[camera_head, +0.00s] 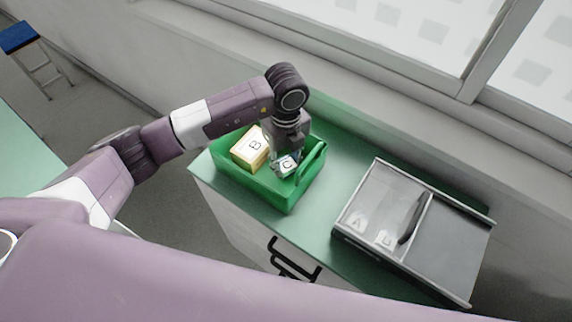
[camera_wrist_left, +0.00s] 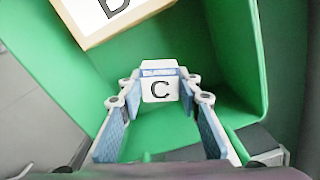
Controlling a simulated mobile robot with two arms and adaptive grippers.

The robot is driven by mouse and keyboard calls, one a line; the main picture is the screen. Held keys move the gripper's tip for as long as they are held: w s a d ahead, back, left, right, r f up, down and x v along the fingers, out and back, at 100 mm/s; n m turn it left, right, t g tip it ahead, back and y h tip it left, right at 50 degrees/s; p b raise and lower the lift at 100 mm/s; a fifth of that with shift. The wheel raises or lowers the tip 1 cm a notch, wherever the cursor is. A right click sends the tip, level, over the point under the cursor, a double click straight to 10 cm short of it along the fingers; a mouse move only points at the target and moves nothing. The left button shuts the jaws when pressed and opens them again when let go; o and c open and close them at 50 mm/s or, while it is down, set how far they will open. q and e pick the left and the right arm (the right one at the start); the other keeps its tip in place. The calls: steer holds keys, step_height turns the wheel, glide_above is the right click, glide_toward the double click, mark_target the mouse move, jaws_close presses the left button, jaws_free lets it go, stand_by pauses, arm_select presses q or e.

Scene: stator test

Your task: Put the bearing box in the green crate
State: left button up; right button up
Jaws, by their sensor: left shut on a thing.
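The green crate (camera_head: 291,200) stands on the green-topped cabinet. My left gripper (camera_head: 287,155) reaches down into its right part and is shut on a small white and blue box marked C (camera_head: 287,164). In the left wrist view box C (camera_wrist_left: 160,88) sits between the two fingers, above the green crate floor (camera_wrist_left: 185,40). I cannot tell if it touches the floor. A larger tan box marked B (camera_head: 250,148) lies in the crate's left part, apart from the fingers. My right gripper is not in view.
A grey metal tray (camera_head: 455,245) with a divider stands right of the crate; its left part shows labels A and another letter. The cabinet top (camera_head: 340,180) between crate and tray is free. A wall and window rise behind. A blue-topped step stool (camera_head: 20,37) stands far left.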

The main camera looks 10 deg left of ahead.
arm_select(q)
step_height(320, 180, down, 2)
steer(key=shift+f, duration=0.2)
steer(key=shift+f, duration=0.1)
steer(key=o, duration=0.4)
steer(key=shift+f, duration=0.1)
steer(key=o, duration=0.5)
steer(key=shift+c, duration=0.2)
